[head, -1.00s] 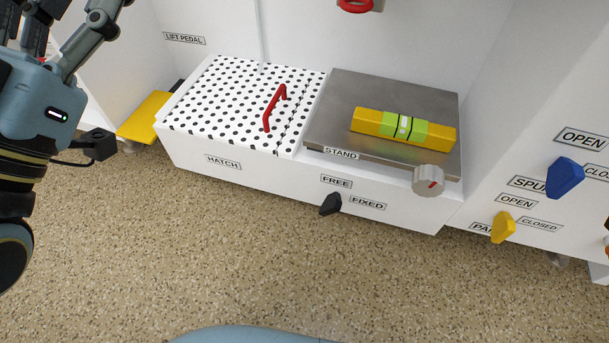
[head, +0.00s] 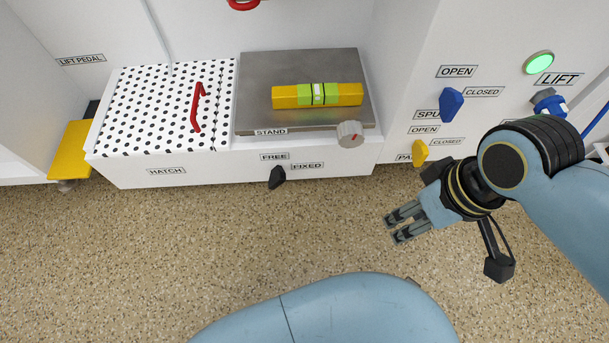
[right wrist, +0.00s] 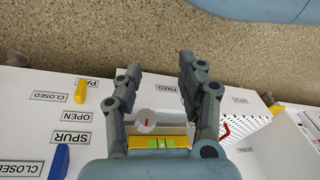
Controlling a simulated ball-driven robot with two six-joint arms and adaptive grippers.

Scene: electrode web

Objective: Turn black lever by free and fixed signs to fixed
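The small black lever (head: 277,177) sits on the front face of the white cabinet. It lies just below the FREE sign (head: 274,157) and left of the FIXED sign (head: 307,166). I cannot tell exactly which way it points. My right gripper (head: 393,230) is to the right of the lever and nearer to me, apart from it and empty. In the right wrist view its two fingers (right wrist: 158,72) are spread open, with the FIXED sign (right wrist: 168,88) between them. The lever cannot be made out there. My left gripper is not in view.
A metal stand (head: 255,88) holds a yellow-green level (head: 318,94), with a grey knob (head: 350,134) at its front. A dotted hatch (head: 150,110) with red handle (head: 197,107) is left. Blue (head: 451,104) and yellow (head: 420,152) levers are right. Floor before the cabinet is clear.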

